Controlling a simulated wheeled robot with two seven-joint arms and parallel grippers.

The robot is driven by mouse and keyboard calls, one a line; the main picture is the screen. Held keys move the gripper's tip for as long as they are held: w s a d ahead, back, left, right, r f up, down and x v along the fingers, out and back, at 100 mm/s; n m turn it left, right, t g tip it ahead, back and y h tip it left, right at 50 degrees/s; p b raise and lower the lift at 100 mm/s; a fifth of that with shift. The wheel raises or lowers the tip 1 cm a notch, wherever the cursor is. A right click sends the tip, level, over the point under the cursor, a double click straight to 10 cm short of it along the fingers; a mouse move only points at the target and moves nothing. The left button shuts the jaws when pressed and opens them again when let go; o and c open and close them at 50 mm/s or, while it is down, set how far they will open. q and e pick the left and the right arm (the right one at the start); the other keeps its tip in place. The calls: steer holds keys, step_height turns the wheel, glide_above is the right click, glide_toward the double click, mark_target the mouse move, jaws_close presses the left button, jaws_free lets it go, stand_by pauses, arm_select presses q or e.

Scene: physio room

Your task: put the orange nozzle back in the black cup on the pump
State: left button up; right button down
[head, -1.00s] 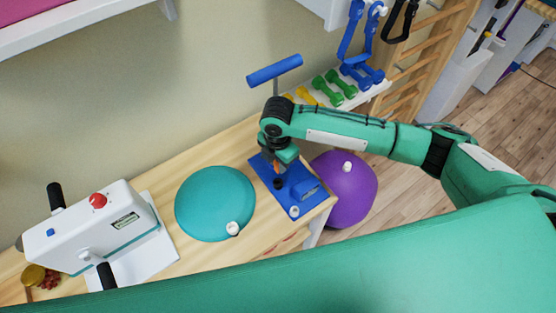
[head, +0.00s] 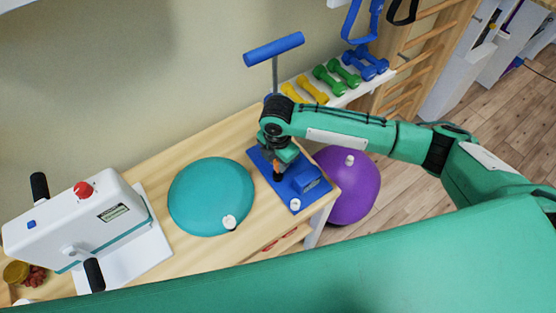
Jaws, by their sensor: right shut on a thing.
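The blue foot pump has a flat base (head: 297,200) and a tall T-handle (head: 273,49), and stands at the right end of the wooden bench. My right gripper (head: 277,163) is over the base, pointing down, shut on the small orange nozzle (head: 277,169). The black cup (head: 278,179) is on the base directly under the nozzle. The nozzle's lower end meets or overlaps the cup's top in the picture; I cannot tell whether it is inside. The gripper partly hides the nozzle. My left gripper is not in view.
A teal balance cushion (head: 205,195) lies left of the pump. A white machine (head: 75,222) with a red knob stands at the left. A purple ball (head: 352,190) is right of the bench. Yellow, green and blue dumbbells (head: 336,79) sit on a rack behind.

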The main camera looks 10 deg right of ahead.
steer(key=shift+f+b, duration=0.3)
steer(key=shift+f, duration=0.8)
steer(key=shift+f, duration=0.3)
stand_by(0.8)
steer(key=c, duration=1.1)
jaws_free()
steer(key=shift+c, duration=0.2)
steer(key=shift+r+p, duration=0.1)
steer(key=shift+p, duration=0.2)
steer(key=shift+r+p, duration=3.4)
steer(key=shift+p, duration=0.2)
